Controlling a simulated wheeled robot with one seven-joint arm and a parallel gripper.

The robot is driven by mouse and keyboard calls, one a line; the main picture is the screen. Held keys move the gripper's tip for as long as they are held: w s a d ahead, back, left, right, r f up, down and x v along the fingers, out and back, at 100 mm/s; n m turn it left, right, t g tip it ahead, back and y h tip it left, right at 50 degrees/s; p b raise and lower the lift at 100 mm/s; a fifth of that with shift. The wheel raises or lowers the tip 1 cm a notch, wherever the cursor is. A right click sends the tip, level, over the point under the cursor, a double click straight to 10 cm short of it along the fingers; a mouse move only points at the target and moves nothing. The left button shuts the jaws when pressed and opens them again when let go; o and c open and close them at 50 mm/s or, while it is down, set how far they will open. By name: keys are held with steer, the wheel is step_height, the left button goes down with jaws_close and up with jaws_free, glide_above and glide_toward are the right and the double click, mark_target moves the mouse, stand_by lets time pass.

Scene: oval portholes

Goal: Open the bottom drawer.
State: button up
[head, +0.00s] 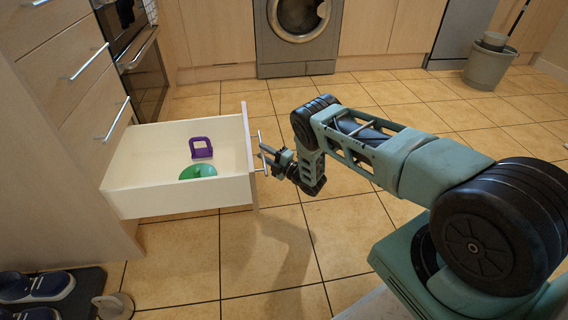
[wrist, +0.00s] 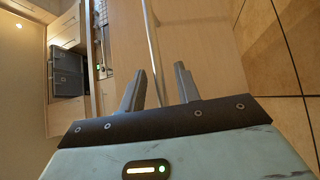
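The bottom drawer (head: 175,200) is pulled far out of the cabinet at the left in the head view. It is white inside and holds a purple square-framed object (head: 201,148) and a green rounded object (head: 198,172). Its metal bar handle (head: 262,152) is on the front panel and also shows in the wrist view (wrist: 152,35). My gripper (head: 270,158) is at this handle, in front of the drawer. In the wrist view its two fingers (wrist: 160,88) are apart, with the bar running between them; I see no clear grip on it.
Dark shoes (head: 35,287) lie on a mat at the lower left. A washing machine (head: 298,35) stands at the back, a grey bucket (head: 488,65) at the back right.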

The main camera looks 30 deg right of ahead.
steer(key=p+v, duration=0.5)
steer(key=v, duration=1.1)
steer(key=shift+s, duration=0.15)
